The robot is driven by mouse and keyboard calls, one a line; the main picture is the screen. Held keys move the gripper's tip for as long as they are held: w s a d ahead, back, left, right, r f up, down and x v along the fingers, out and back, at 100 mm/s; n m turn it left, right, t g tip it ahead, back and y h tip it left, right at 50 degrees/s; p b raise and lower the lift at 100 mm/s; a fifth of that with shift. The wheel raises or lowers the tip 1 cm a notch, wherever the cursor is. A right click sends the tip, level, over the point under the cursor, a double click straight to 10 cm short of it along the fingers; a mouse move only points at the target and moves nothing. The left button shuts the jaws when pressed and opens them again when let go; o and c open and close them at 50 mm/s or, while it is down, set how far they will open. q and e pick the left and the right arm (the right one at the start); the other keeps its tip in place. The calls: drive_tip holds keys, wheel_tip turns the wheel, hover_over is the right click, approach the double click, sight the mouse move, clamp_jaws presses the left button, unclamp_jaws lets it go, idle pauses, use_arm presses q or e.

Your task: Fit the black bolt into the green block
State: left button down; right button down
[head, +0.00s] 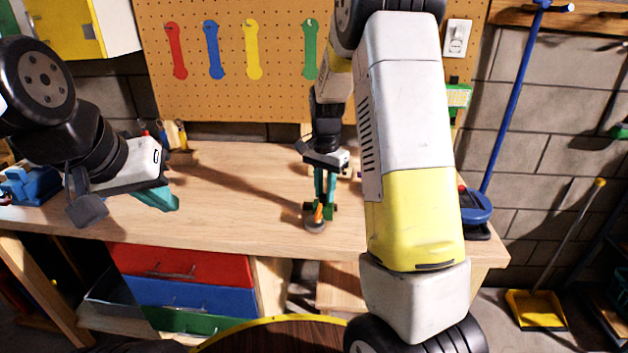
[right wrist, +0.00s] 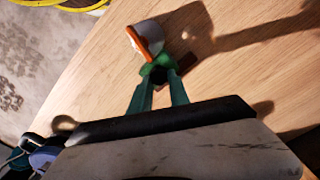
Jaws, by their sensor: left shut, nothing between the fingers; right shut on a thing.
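My right gripper (head: 320,200) points down over the middle of the workbench, near its front edge. Its teal fingers also show in the right wrist view (right wrist: 159,80), shut on a small dark piece (right wrist: 157,73) that looks like the black bolt. The green block (right wrist: 161,61) is right at the fingertips, partly hidden by them. I cannot tell whether the bolt is inside the block or only against it. My left gripper (head: 160,199) is shut and empty above the left part of the bench.
The wooden workbench (head: 235,205) is clear between my grippers. A blue tool (head: 28,186) lies at the far left. A blue and black object (head: 474,212) stands at the right end. A pegboard (head: 220,95) rises behind.

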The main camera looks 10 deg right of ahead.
drive_tip(key=shift+f, duration=0.35)
drive_tip(key=c, duration=1.1)
unclamp_jaws()
drive_tip(key=shift+c, duration=0.2)
wheel_tip(320, 180, up, 7)
drive_tip(key=shift+r, duration=0.4)
